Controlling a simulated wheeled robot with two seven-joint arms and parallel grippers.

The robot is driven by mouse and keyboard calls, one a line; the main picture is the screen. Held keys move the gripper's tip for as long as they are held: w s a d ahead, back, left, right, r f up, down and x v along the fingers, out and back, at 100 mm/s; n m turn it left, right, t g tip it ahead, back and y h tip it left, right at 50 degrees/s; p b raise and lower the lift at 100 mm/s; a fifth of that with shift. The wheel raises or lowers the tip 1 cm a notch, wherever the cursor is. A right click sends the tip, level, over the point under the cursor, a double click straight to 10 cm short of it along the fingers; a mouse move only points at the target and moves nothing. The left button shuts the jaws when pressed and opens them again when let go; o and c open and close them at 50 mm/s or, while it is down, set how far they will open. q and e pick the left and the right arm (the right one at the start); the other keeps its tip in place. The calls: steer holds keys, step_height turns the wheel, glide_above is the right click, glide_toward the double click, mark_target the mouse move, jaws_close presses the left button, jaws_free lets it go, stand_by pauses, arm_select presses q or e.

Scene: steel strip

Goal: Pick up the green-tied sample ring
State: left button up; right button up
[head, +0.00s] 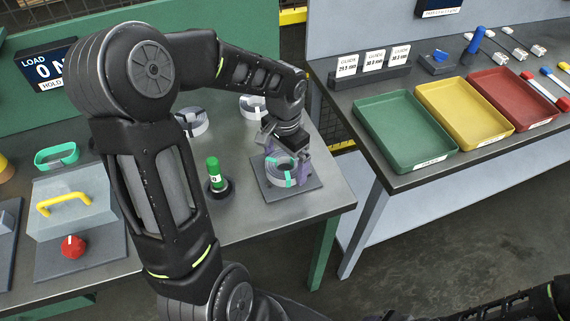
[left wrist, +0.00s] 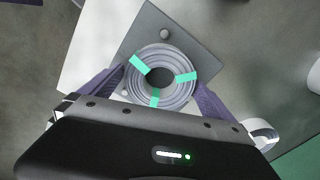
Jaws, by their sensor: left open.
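The green-tied sample ring (head: 280,172) is a grey coil with green ties, lying on a dark square plate (head: 304,189) near the right end of the green-framed bench. It also shows in the left wrist view (left wrist: 176,95), seen from above with three green ties. My left gripper (head: 288,160) is over the ring, pointing down. In the left wrist view its purple fingers (left wrist: 154,98) are apart, one on each side of the ring. I cannot tell whether they touch it. My right gripper does not show.
A green marker-like cylinder (head: 213,174) stands left of the ring. Two other grey coils (head: 192,122) (head: 253,107) lie farther back. The right bench holds green (head: 405,133), yellow (head: 464,112) and red (head: 512,98) trays. A yellow-handled box (head: 75,215) stands at left.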

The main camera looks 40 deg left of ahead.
arm_select(q)
steer(key=shift+c, duration=0.2)
stand_by(0.4)
steer(key=c, duration=1.8)
